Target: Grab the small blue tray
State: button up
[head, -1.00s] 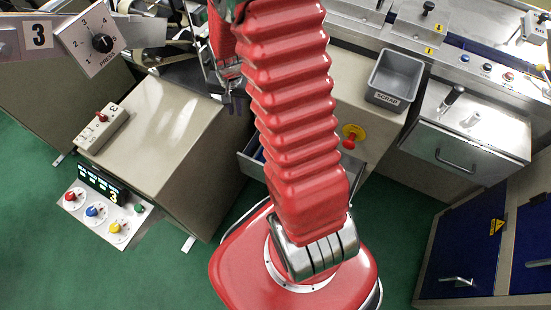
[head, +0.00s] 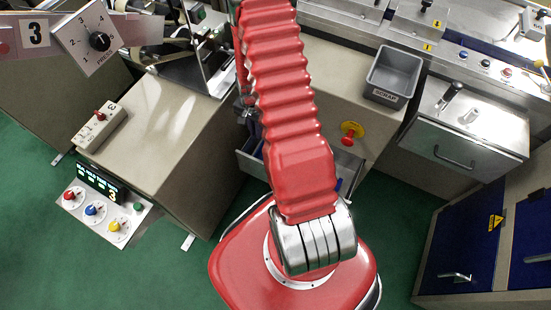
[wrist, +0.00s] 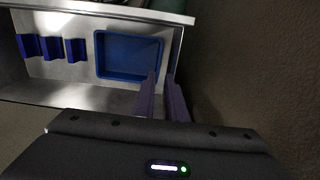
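The small blue tray (wrist: 128,55) is a shallow rectangular tray lying in an open metal drawer (wrist: 85,96) in the wrist view. My gripper (wrist: 161,74) is open and empty, its two dark fingers apart. The left fingertip overlaps the tray's lower right corner in the picture. The right fingertip appears just right of the tray's edge, by the drawer's right wall. I cannot tell whether either finger touches the tray. In the head view my red arm covers most of the drawer (head: 250,164) and hides the tray and my fingertips.
Blue notched holders (wrist: 52,47) stand in the drawer left of the tray. In the head view, a grey scrap bin (head: 394,73) sits on the counter, and a red emergency knob (head: 348,140) is on the cabinet face near the drawer. A beige cabinet (head: 165,125) flanks the left.

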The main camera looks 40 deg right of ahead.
jog(key=shift+f, duration=0.1)
jog(key=shift+f, duration=4.25)
jog(key=shift+s+a+f, duration=0.1)
jog(key=shift+s+f, duration=0.05)
jog(key=shift+f, duration=0.75)
jog(key=shift+s+a+f, duration=0.1)
jog(key=shift+f, duration=1.55)
jog(key=shift+c, duration=0.5)
